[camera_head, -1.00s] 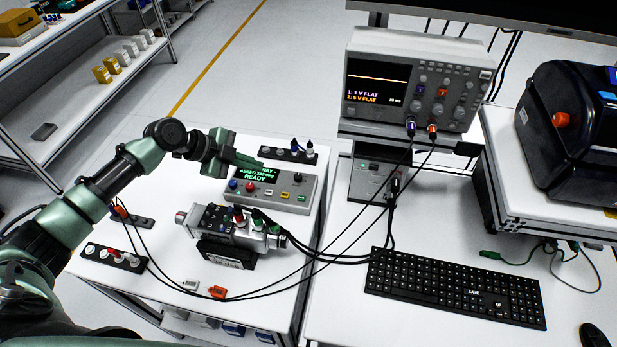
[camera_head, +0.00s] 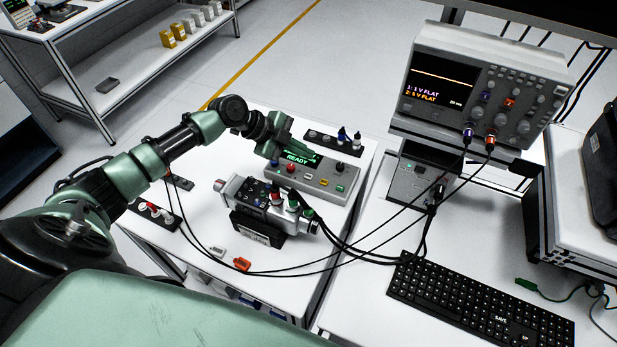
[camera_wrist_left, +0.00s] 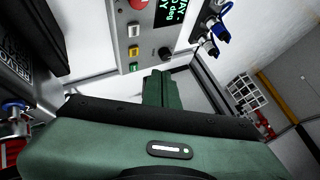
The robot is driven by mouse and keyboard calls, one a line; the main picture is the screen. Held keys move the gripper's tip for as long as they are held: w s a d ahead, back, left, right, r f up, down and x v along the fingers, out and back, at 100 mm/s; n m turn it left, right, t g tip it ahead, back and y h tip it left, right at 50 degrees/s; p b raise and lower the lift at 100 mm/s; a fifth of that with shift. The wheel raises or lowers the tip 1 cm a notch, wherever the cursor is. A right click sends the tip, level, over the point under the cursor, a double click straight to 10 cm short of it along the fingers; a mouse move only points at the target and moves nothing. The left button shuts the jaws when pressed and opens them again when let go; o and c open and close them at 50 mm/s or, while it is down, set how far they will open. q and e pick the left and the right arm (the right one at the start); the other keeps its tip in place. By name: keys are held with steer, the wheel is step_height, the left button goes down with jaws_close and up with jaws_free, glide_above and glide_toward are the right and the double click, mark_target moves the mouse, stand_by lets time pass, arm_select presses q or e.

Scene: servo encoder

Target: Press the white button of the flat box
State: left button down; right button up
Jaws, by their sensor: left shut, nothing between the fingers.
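The flat grey box (camera_head: 316,190) lies at the back of the left table in the head view, its green display lit with "READY". Its row of buttons includes a red one, a white button (camera_head: 308,176), a yellow one and a green one. In the wrist view the white button (camera_wrist_left: 134,30) sits between red and yellow. My left gripper (camera_head: 310,156) is shut and empty, above the back of the box, partly covering the display. In the wrist view its fingers (camera_wrist_left: 158,76) are apart from the buttons. My right gripper is out of view.
A servo unit (camera_head: 266,208) with plugged cables stands in front of the box. An oscilloscope (camera_head: 480,85) and a keyboard (camera_head: 480,300) are at right. Cables loop across the table front.

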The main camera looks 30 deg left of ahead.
mark_target(305, 176)
arm_select(q)
step_height(305, 176, down, 6)
steer(key=b, duration=0.3)
steer(key=shift+r, duration=0.25)
steer(key=shift+f+b, duration=0.3)
steer(key=shift+b, duration=0.15)
steer(key=shift+r, duration=0.1)
stand_by(0.9)
steer(key=shift+f+b, duration=0.45)
steer(key=shift+b, duration=0.2)
